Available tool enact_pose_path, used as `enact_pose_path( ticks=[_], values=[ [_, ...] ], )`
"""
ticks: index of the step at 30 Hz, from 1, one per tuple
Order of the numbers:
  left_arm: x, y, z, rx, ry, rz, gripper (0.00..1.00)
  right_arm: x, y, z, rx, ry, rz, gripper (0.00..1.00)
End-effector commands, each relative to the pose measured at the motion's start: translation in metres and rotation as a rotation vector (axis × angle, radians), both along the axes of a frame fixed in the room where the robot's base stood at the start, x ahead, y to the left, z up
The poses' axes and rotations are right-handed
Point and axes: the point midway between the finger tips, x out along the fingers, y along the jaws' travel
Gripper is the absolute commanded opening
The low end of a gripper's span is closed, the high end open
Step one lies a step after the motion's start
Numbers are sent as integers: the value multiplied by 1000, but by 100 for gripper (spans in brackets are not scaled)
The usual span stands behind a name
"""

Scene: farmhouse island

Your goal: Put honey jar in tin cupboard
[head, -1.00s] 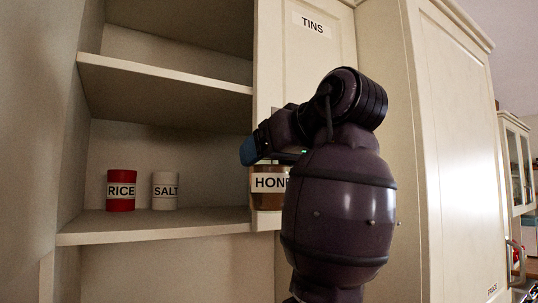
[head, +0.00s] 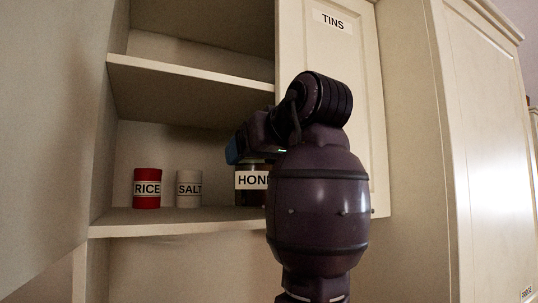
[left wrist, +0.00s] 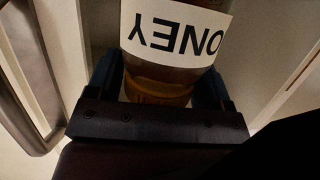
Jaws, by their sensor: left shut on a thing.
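The honey jar (head: 251,180) has a white label reading HON, the rest hidden behind my arm in the head view. In the left wrist view the honey jar (left wrist: 160,80) sits between the two fingers, its label upside down. My left gripper (head: 247,150) is shut on the jar near its top. The tin cupboard (head: 190,223) stands open, its door (head: 332,60) labelled TINS. The jar is at the right end of the cupboard's lower shelf, close to its surface; whether it touches the shelf I cannot tell. My right gripper is not in view.
A red RICE tin (head: 147,189) and a pale SALT tin (head: 188,189) stand on the lower shelf, left of the jar. An upper shelf (head: 190,72) lies above. A tall cabinet (head: 490,130) stands at the right.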

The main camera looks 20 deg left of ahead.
Motion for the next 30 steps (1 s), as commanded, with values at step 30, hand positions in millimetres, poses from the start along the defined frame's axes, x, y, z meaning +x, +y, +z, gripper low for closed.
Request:
enact_pose_path(
  ticks=[30],
  values=[
    [1,95,-5,1,-2,3,29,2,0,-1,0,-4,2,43]
  ],
)
